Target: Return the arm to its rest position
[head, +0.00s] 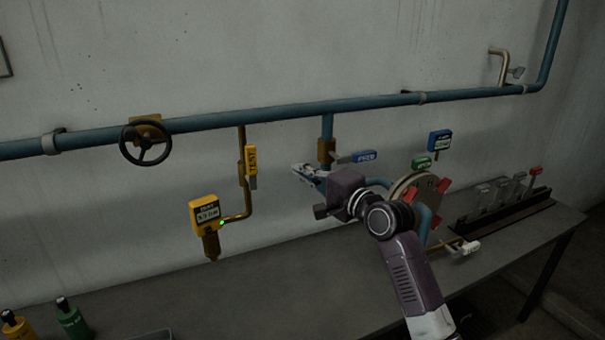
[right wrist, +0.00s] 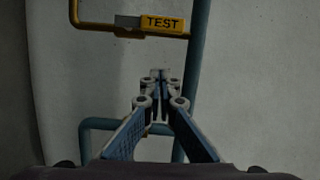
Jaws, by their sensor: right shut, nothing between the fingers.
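My right arm (head: 413,275) reaches from the lower right over the bench toward the wall pipes. My right gripper (head: 300,170) is at its end, fingers pointing left, in front of the lower end of the short vertical blue pipe. In the right wrist view, the gripper's fingers (right wrist: 160,78) are together at the tips with nothing between them. A yellow handle marked TEST (right wrist: 163,24) is beyond the fingertips, apart from them; in the head view this handle (head: 251,160) hangs left of the gripper. My left gripper is not in view.
A blue-tagged lever (head: 363,156) is just above my gripper. A round flange (head: 412,192) with red clamps is partly behind my arm. A black handwheel (head: 145,143), a yellow gauge (head: 205,214) and bottles (head: 71,318) are left. The bench (head: 270,285) is clear in the middle.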

